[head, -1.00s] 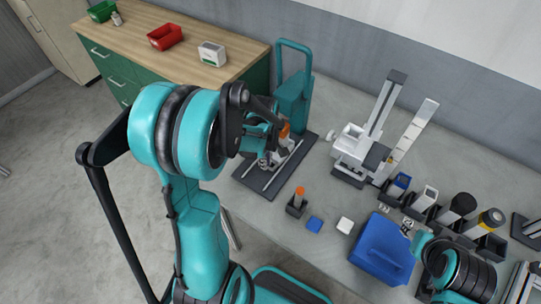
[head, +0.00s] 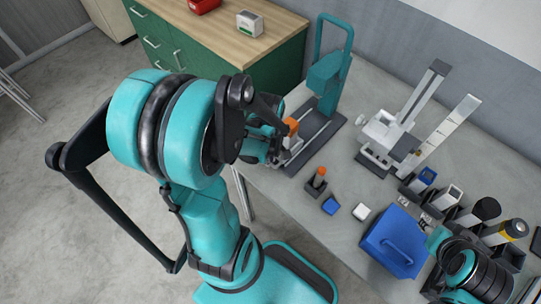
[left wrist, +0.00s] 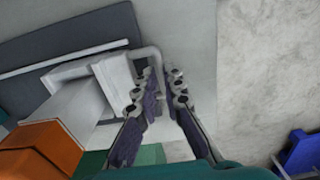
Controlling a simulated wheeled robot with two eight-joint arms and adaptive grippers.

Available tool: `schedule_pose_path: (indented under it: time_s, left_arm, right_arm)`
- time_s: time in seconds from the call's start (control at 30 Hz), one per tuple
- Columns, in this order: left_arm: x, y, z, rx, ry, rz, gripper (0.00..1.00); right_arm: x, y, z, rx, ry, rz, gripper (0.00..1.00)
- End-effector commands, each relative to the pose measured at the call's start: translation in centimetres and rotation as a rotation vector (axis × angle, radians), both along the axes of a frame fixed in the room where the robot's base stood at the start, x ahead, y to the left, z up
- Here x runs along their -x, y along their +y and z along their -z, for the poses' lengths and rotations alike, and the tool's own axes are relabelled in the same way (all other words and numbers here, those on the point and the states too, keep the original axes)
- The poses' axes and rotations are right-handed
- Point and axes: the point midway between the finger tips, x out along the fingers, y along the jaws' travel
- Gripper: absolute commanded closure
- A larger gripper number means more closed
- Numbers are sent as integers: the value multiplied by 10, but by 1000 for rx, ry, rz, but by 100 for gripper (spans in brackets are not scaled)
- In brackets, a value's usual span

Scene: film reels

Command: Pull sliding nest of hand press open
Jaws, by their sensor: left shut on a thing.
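The hand press (head: 325,78) is a teal frame with a tall handle on a dark base plate at the table's back left. Its sliding nest (left wrist: 118,85) is a pale block on the base, carrying an orange part (head: 291,126) that also shows in the left wrist view (left wrist: 42,145). The nest stands out from the press column, towards the base's near left end. My left gripper (left wrist: 165,85) is shut on the bent grey handle (left wrist: 149,52) of the nest. In the head view, my left gripper (head: 272,147) is partly hidden by my arm. My right gripper's fingers are not visible.
A white device (head: 388,138) stands right of the press. A green cabinet (head: 180,48) stands behind on the left.

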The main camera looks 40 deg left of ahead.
Motion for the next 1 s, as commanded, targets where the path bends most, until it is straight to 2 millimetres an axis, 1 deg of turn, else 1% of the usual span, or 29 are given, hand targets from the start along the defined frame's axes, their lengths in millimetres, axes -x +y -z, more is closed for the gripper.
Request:
schedule_pose_path:
  time_s: [0.03,0.07,0.33,0.47,0.57,0.67,0.8,1.0]
  left_arm:
    - [-1,1,0,-3,-1,0,86]
    - [-1,1,0,-2,-1,0,82]
    - [-1,0,0,-1,-1,0,82]
    - [-1,0,-5,-1,-1,0,82]
    - [-1,0,-16,-1,-1,0,82]
    - [0,0,-33,-1,-1,0,82]
    - [0,0,-60,-1,-1,0,82]
    - [0,0,-95,-1,-1,0,82]
  right_arm:
    - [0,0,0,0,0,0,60]
    - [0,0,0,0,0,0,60]
    - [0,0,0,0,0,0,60]
    - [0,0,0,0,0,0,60]
    - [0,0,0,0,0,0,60]
    - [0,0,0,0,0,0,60]
    - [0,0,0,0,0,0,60]
    - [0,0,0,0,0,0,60]
